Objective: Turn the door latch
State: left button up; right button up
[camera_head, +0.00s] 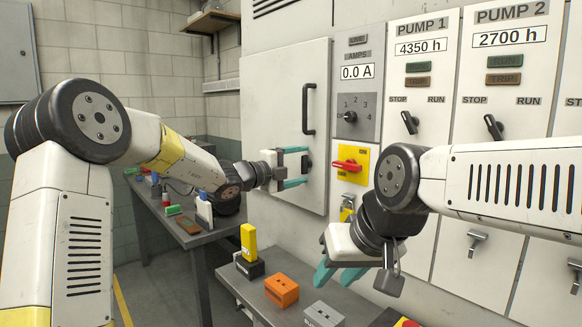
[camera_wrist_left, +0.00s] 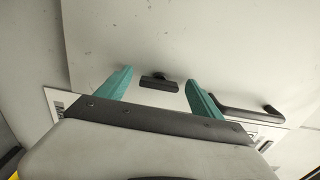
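The door latch (camera_head: 308,164) is a small dark piece on the pale cabinet door (camera_head: 283,95), below a black bar handle (camera_head: 308,108). My left gripper (camera_head: 299,166) is at the latch with its teal fingers open, one above and one below it. In the left wrist view, the latch (camera_wrist_left: 158,84) is a short dark bar in the gap between the open fingertips (camera_wrist_left: 160,80), with clearance on both sides. I cannot tell how deep it sits between them.
A red switch on a yellow plate (camera_head: 352,164) is right of the door. Pump panels with black selector knobs (camera_head: 410,122) are farther right. The front bench holds a yellow-topped block (camera_head: 248,240), an orange block (camera_head: 282,291) and a grey block (camera_head: 323,315).

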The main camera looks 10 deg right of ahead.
pick_arm(q)
jog(key=shift+a, duration=0.1)
jog(key=shift+v, duration=0.95)
jog(key=v, duration=0.6)
dwell(0.4)
jog(key=shift+s, duration=0.1)
